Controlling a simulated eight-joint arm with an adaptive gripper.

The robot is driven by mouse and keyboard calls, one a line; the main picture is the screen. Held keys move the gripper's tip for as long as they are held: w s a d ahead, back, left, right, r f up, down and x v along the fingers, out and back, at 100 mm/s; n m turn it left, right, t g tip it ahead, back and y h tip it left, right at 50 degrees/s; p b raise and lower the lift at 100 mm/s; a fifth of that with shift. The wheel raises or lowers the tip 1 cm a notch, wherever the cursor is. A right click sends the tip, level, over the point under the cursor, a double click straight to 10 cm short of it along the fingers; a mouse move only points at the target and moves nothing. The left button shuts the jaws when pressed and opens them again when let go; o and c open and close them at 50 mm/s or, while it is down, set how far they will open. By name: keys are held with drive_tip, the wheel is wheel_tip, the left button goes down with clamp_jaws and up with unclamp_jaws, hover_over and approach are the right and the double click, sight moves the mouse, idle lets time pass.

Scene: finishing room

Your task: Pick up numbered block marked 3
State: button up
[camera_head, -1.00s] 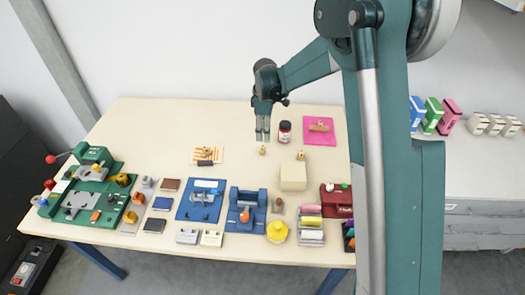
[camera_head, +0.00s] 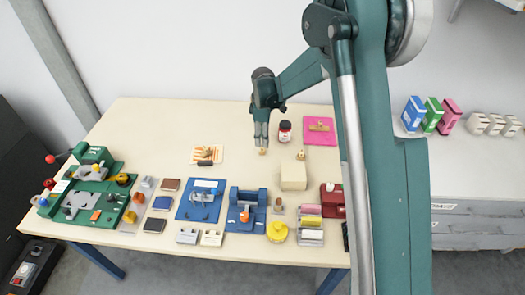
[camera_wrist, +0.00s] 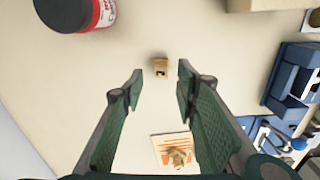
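A small wooden block (camera_wrist: 160,68) with a dark mark on its face lies on the table, centred between my fingertips in the wrist view. It also shows in the head view (camera_head: 262,151), just below my gripper (camera_head: 261,143). The mark is too small to read as a number. My gripper (camera_wrist: 160,74) is open and empty, its two green fingers apart on either side of the block in the wrist view. A second small wooden piece (camera_head: 301,155) stands farther right, and I cannot read any mark on it.
A dark jar with a red and white label (camera_head: 285,132) stands close to the right of my gripper. A pink mat (camera_head: 329,137), a cream box (camera_head: 293,176) and an orange-striped card (camera_head: 199,157) are nearby. Blue fixtures (camera_head: 190,208) fill the front; the back left table is clear.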

sight(263, 149)
drive_tip(key=shift+f, duration=0.1)
drive_tip(key=shift+s+f, duration=0.1)
drive_tip(key=shift+f, duration=2.4)
drive_tip(key=c, duration=0.8)
